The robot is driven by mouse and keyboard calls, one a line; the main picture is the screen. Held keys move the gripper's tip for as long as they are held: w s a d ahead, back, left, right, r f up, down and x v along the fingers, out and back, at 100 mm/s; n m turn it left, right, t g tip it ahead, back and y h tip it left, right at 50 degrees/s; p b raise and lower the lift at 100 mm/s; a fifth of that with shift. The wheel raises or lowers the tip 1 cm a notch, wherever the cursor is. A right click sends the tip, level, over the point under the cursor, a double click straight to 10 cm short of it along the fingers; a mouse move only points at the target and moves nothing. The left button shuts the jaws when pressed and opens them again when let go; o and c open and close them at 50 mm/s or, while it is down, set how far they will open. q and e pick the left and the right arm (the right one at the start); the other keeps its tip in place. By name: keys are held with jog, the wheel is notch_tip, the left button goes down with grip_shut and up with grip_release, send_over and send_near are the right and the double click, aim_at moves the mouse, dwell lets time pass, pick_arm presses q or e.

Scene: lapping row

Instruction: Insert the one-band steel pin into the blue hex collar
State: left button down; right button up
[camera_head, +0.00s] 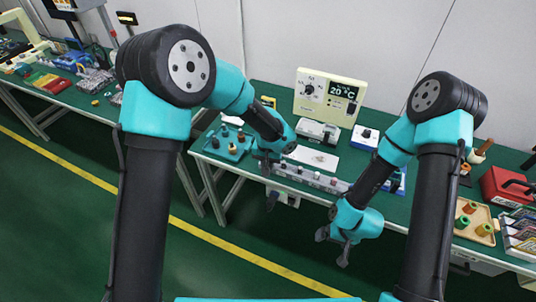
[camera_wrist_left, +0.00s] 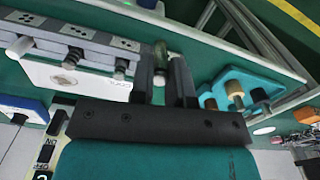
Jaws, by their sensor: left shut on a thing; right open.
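My left gripper (camera_head: 264,165) is over the front edge of the bench, at the left end of a grey rail (camera_head: 338,186). In the left wrist view its two fingers (camera_wrist_left: 164,72) are shut on a short greyish-green cylinder, seemingly a pin (camera_wrist_left: 160,51). Its bands are too small to make out. My right gripper (camera_head: 335,247) is open and empty, in front of the bench and below the rail. Several metal pins stand along the rail, which also shows in the left wrist view (camera_wrist_left: 98,42). I cannot pick out the blue hex collar for certain.
A teal block (camera_head: 212,151) with several pegs is left of the rail. A white plate (camera_head: 312,158) lies behind the rail, before a display box (camera_head: 325,97). A wooden tray (camera_head: 488,239) with green and orange parts and a red box (camera_head: 500,187) are at right.

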pick_arm(q)
jog(key=s+r, duration=0.1)
jog(key=s, duration=0.8)
jog(key=shift+s, duration=0.35)
